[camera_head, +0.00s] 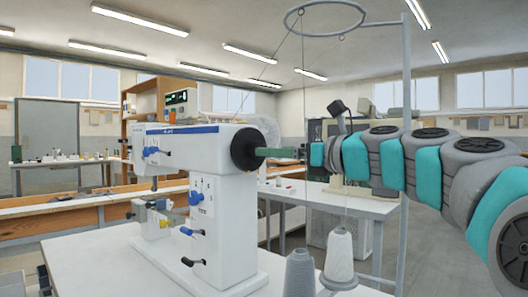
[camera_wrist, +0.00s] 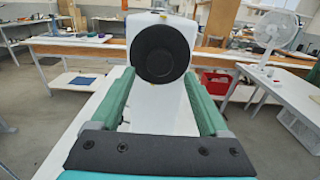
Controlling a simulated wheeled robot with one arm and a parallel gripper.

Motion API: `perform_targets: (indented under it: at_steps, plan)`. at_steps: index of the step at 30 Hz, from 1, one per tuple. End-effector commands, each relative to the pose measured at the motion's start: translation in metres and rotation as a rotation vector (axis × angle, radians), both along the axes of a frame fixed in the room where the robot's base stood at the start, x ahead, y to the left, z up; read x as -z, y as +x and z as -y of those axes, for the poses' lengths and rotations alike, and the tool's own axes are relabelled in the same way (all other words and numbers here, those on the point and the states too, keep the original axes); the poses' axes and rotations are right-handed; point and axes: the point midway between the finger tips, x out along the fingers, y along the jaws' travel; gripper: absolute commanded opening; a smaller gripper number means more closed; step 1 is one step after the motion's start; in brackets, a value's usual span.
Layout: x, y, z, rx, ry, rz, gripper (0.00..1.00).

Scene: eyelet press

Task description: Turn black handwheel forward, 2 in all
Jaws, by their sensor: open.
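The black handwheel (camera_head: 249,149) is a round disc on the right end of the white press (camera_head: 222,190). In the wrist view the handwheel (camera_wrist: 160,52) faces me, upper middle, beyond my fingertips. My gripper (camera_head: 268,152) reaches in from the right at the wheel's height. In the head view its green finger end overlaps or meets the wheel's right side; touching cannot be told. In the wrist view my gripper (camera_wrist: 160,82) has its two green fingers wide apart, one on each side below the wheel, with nothing between them.
Two thread cones, one grey (camera_head: 299,274) and one white (camera_head: 340,260), stand at the table's front right, near a grey thread-stand pole (camera_head: 404,150). A red bin (camera_wrist: 215,83) and a white fan (camera_wrist: 281,30) lie beyond at right. The white table (camera_head: 100,275) is clear at front left.

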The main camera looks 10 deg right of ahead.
Motion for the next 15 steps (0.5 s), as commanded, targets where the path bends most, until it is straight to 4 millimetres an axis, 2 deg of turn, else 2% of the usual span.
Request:
perform_targets:
  at_steps: [6,15]
  plan:
    - [0.001,0.025,-0.017,-0.003,-0.002,-0.002,0.79]
    - [0.000,0.034,-0.023,-0.002,-0.002,0.000,0.79]
